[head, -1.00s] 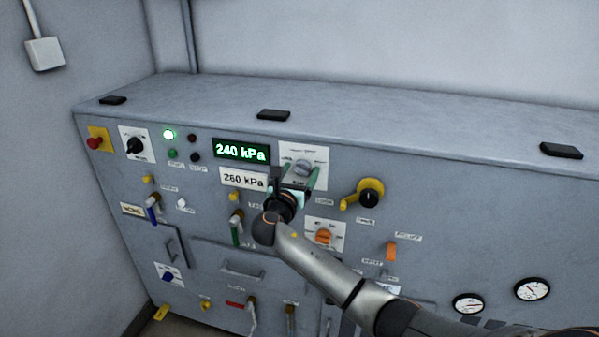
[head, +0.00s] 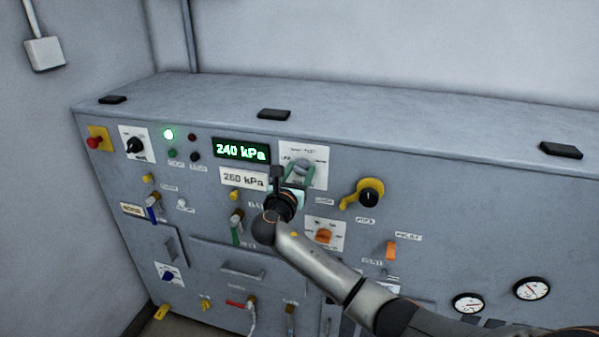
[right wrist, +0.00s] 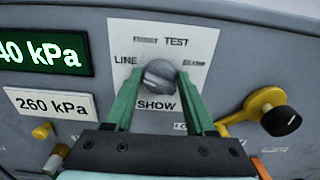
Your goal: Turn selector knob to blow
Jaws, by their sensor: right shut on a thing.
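The selector knob (right wrist: 159,75) is grey and round. It sits on a white label plate (right wrist: 206,38) on the panel front. The plate reads LINE at left, TEST at upper right and SHOW below; two other labels, at upper left and right, are blurred. I cannot tell which label the knob points to. My right gripper (right wrist: 158,80) is shut on the knob, with a green finger on either side. In the head view the gripper (head: 301,172) reaches the knob from below, and its fingers partly hide the knob and plate. My left gripper is not in view.
A green display (head: 241,150) reads 240 kPa, with a 260 kPa plate (head: 230,183) below it. A yellow handle with a black hub (head: 369,192) stands out right of the knob. Other valves and switches crowd the panel's left.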

